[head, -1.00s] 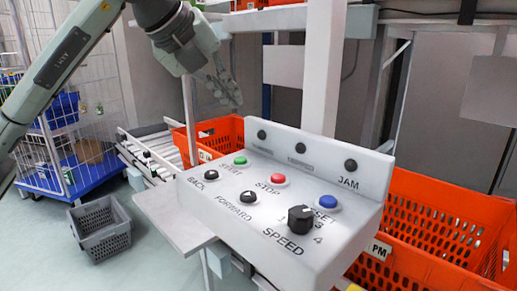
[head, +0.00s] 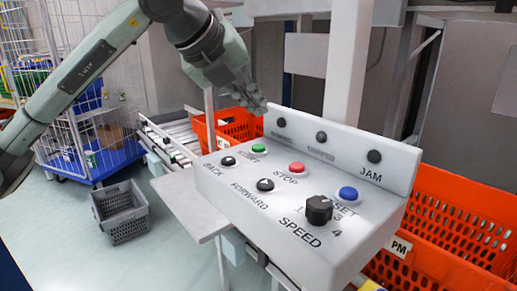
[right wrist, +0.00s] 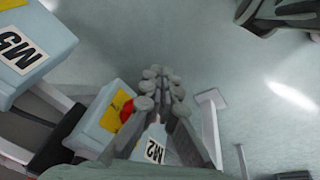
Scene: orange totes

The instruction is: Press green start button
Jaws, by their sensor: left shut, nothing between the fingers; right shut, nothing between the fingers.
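The green start button (head: 259,148) is on the left back part of the white control panel (head: 250,205), left of the red stop button (head: 297,167). My left gripper (head: 258,106) is shut and empty. In the head view it appears just above the green button, near the panel's raised back edge, and I see no contact. My right gripper (right wrist: 165,72) shows in the right wrist view, shut and empty, pointing away from the camera. It is not in the head view.
The panel also has a black back button (head: 228,161), a forward button (head: 265,185), a blue reset button (head: 348,193) and a speed knob (head: 319,209). Orange totes (head: 455,210) stand behind and right. A grey crate (head: 121,212) is on the floor at left.

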